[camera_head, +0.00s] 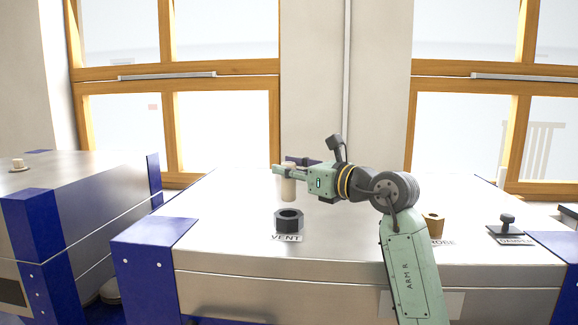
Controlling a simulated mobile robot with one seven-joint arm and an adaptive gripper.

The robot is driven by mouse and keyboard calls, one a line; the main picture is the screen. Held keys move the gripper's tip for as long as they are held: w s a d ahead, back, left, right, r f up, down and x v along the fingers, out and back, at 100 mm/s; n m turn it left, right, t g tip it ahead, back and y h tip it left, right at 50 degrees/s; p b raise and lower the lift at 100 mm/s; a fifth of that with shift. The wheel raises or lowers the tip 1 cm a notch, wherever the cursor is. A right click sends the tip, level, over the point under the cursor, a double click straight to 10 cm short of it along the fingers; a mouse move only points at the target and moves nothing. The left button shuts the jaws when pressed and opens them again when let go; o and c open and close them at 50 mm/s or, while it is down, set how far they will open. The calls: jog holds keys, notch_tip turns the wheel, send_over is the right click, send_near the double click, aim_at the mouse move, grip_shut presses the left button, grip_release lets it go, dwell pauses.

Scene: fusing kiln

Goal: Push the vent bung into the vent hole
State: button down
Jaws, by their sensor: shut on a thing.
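The vent bung (288,188) is a pale, cream cylinder hanging upright from my gripper (284,171). My gripper is shut on the upper part of the bung. The vent hole (289,216) is the opening in a dark, angular collar on the kiln lid, with a "VENT" label (287,238) in front of it. The bung appears above the collar in the picture and apart from it. I cannot tell from this one view whether it is directly over the hole or behind it.
The kiln lid (225,260) is broad, metallic and mostly clear around the collar. A brass-coloured fitting (434,224) and a black damper knob (507,222) stand to the right, beyond my arm. Another kiln (75,195) with blue corners stands at left. Windows are behind.

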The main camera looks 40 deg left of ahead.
aim_at(294, 198)
jog(key=shift+f+b, duration=0.45)
jog(key=shift+f, duration=0.55)
jog(key=shift+f+b, duration=1.6)
jog(key=shift+f, duration=0.65)
dwell(0.6)
jog(key=c, duration=1.2)
grip_release()
jog(key=d, duration=0.8)
jog(key=s+d, duration=0.1)
jog(key=d, duration=0.3)
jog(key=shift+r, duration=0.1)
